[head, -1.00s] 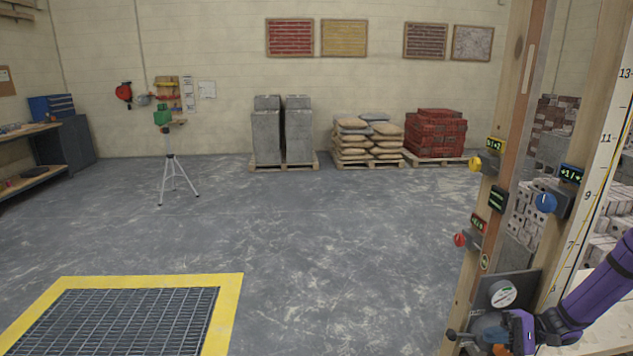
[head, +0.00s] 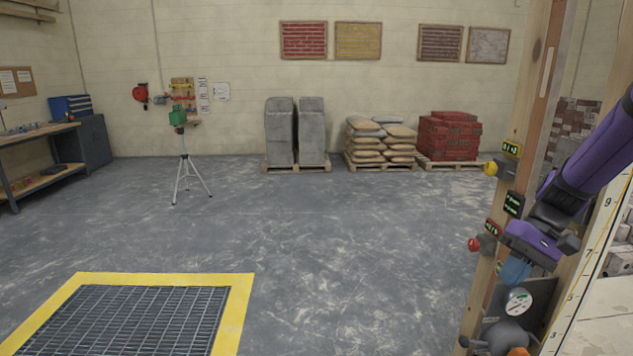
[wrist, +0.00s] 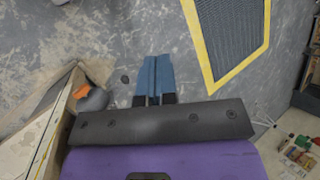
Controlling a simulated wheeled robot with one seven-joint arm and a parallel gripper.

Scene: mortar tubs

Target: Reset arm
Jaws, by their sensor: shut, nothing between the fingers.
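My gripper (head: 514,271) shows at the right of the head view, at the end of my purple arm, in front of the wooden post. Its blue fingers point down and to the left. In the wrist view my gripper (wrist: 153,68) has its two blue fingers side by side, shut and empty, over the grey floor. The wooden post (head: 517,140) with its small devices stands close behind my gripper. I cannot tell whether they touch.
A yellow knob (head: 490,168), a red knob (head: 474,244) and a round gauge (head: 518,302) sit on the post. A yellow-edged floor grate (head: 240,305) lies at the lower left. A green instrument on a tripod (head: 184,165) stands further back. The middle floor is clear.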

